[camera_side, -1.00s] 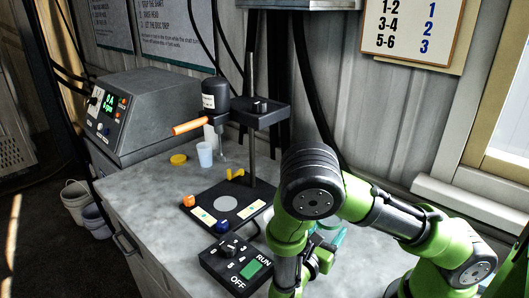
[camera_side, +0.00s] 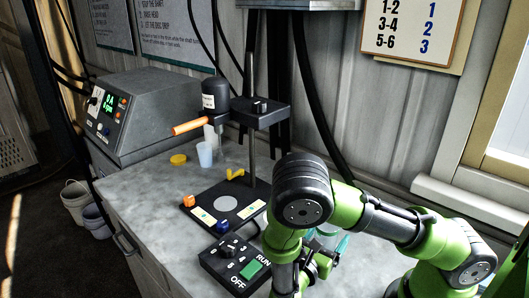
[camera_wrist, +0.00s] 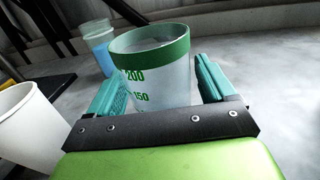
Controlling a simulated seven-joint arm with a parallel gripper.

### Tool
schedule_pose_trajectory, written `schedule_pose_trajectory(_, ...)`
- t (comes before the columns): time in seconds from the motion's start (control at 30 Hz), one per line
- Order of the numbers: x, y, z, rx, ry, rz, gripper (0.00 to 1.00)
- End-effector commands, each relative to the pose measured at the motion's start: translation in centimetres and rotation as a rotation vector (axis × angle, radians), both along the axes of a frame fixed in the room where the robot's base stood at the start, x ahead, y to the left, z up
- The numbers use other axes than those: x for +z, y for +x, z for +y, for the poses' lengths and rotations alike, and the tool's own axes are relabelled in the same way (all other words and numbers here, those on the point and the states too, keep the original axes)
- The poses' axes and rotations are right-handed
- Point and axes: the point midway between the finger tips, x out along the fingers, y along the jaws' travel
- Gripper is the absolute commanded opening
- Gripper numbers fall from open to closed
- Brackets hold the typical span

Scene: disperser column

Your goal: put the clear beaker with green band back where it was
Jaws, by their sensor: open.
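The clear beaker with green band (camera_wrist: 155,75) stands upright in the wrist view, with green marks for 200 and 150 on its wall. My gripper (camera_wrist: 165,88) is open, with one teal finger to the left of the beaker and one to the right. A gap shows at the right finger; I cannot tell whether the left one touches. In the side view the gripper (camera_side: 325,248) is low over the bench at the right, and the beaker (camera_side: 328,230) is mostly hidden behind my arm.
The disperser stand's dark base (camera_side: 248,196) is left of my arm, with the control box (camera_side: 236,264) in front. In the wrist view, a white cup (camera_wrist: 28,125) and a blue-filled container (camera_wrist: 98,45) are left of the beaker.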

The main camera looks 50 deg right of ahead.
Motion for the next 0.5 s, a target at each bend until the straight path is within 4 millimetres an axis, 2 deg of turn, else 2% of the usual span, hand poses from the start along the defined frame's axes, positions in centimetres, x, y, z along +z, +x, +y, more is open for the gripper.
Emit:
schedule_pose_trajectory(0.07,0.2,0.0,0.2,0.002,0.001,0.0,0.83)
schedule_pose_trajectory(0.17,0.2,-0.1,1.6,0.005,0.0,-0.002,0.83)
schedule_pose_trajectory(0.5,0.2,-1.1,8.8,0.004,0.001,-0.003,0.83)
